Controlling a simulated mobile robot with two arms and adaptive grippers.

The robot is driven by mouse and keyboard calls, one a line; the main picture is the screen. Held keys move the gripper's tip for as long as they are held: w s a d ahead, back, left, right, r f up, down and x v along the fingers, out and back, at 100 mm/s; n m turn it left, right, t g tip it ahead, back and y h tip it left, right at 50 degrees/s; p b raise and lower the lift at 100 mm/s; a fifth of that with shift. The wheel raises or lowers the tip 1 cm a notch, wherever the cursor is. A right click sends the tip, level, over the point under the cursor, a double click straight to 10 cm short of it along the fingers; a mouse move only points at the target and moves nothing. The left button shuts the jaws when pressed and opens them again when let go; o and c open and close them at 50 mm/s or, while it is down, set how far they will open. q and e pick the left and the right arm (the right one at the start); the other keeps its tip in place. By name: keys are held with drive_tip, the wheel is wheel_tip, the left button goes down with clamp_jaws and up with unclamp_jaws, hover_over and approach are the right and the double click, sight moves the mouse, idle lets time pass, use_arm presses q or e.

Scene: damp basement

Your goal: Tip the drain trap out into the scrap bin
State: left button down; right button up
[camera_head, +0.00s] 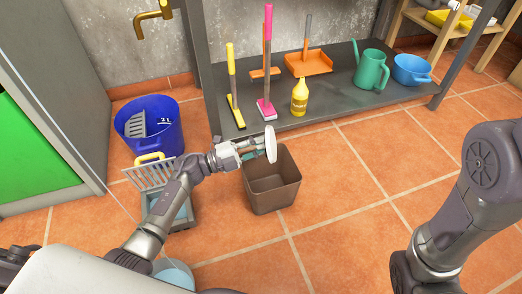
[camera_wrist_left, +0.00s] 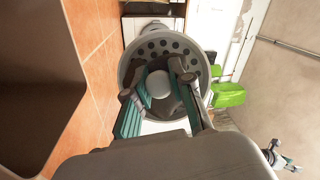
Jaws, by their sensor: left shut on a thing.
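My left gripper (camera_head: 254,149) is shut on the drain trap (camera_head: 271,145), a pale round piece. The trap is held nearly on edge above the brown scrap bin (camera_head: 271,205), over its back-left part. In the left wrist view the trap (camera_wrist_left: 134,72) is a grey round body with a ring of dark holes, and the fingers of my left gripper (camera_wrist_left: 165,85) reach into its middle. The bin's visible inside looks empty. Any content of the trap is hidden. My right gripper (camera_wrist_left: 283,157) seems to show small at the lower right of the left wrist view; its opening is unclear.
A raised grate (camera_head: 150,172) stands by the floor drain (camera_head: 182,214), beside my left arm. A blue bucket (camera_head: 165,138) stands behind. A grey low shelf (camera_head: 335,103) holds brushes, a yellow bottle (camera_head: 299,98) and a green watering can (camera_head: 371,72). Floor right of the bin is clear.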

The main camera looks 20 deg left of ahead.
use_arm(q)
drive_tip(key=shift+f+h+b, duration=0.3)
drive_tip(key=shift+f+b, duration=0.05)
drive_tip(key=shift+b, duration=0.1)
drive_tip(key=shift+f+n+t+h+b, duration=0.1)
drive_tip(key=shift+n+t+h+b, duration=0.3)
drive_tip(key=shift+t+b, duration=0.55)
drive_tip(key=shift+d+n+h+b, duration=0.1)
drive_tip(key=shift+n+h+b, duration=0.2)
drive_tip(key=shift+b, duration=0.55)
drive_tip(key=shift+r, duration=0.25)
